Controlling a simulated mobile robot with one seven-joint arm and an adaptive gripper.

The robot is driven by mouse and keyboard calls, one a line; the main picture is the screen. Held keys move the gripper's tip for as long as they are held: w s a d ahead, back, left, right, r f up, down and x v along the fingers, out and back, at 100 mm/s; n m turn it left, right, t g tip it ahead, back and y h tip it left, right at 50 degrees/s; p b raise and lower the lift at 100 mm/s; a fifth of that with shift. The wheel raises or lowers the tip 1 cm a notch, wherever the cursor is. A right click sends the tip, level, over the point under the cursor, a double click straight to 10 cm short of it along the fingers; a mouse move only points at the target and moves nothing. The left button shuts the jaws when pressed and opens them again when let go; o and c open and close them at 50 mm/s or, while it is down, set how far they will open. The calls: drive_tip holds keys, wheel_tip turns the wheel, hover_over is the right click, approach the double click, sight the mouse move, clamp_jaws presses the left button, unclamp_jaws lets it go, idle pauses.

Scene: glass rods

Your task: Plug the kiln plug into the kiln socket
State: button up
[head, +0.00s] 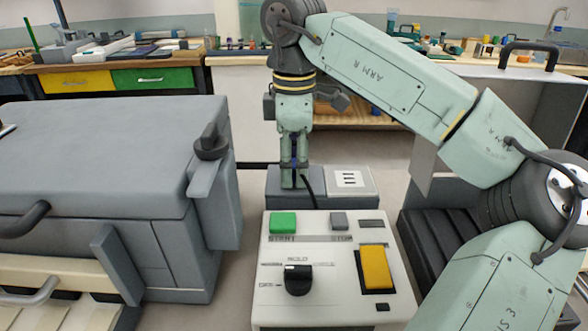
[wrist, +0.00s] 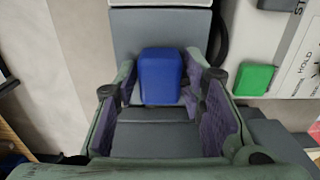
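The kiln plug (wrist: 162,75) is a blue block standing between the fingers of my gripper (wrist: 160,88), with a finger close against each side. In the head view my gripper (head: 294,178) points straight down over the grey box (head: 281,202), and only a narrow strip of blue shows between its fingers. A black cord curves down beside it. The kiln socket (head: 349,179) is a white plate with dark slots, just right of my gripper. The underside of the plug is hidden.
The control panel (head: 330,225) stands in front, with a green button (head: 283,222), a black knob (head: 298,279) and a yellow switch (head: 376,267). A large grey kiln-like box (head: 90,160) stands at the left. Workbenches line the back.

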drive_tip(key=c, duration=0.7)
drive_tip(key=shift+r, duration=0.15)
